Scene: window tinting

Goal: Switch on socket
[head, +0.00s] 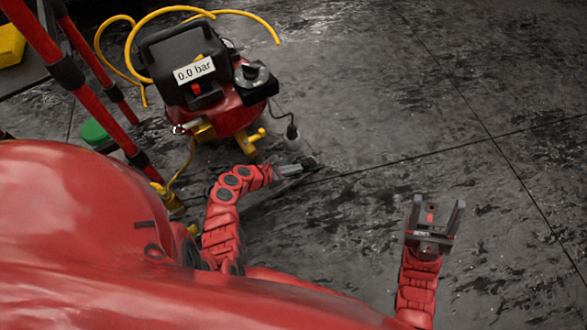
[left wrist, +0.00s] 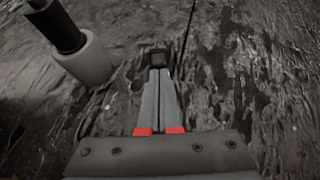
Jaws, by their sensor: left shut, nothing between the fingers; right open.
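A pale, short cylinder that looks like the socket (head: 294,142) stands on the dark floor right of the compressor. A black plug (head: 291,131) with a cable sits at its top. In the left wrist view the socket (left wrist: 84,62) and plug (left wrist: 58,26) are at the upper left. No switch can be made out on it. My left gripper (head: 311,162) is shut and empty, low near the floor, just below and right of the socket in the head view, apart from it. Its closed fingertips (left wrist: 159,58) show in the wrist view. My right gripper (head: 436,208) is open and empty at the right.
A red and black compressor (head: 231,117) with a "0.0 bar" label (head: 194,71) and yellow hose (head: 183,10) stands at the upper left. Red and black poles (head: 100,72) and a green round thing (head: 95,132) are left of it. The floor (head: 480,70) at the right is clear.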

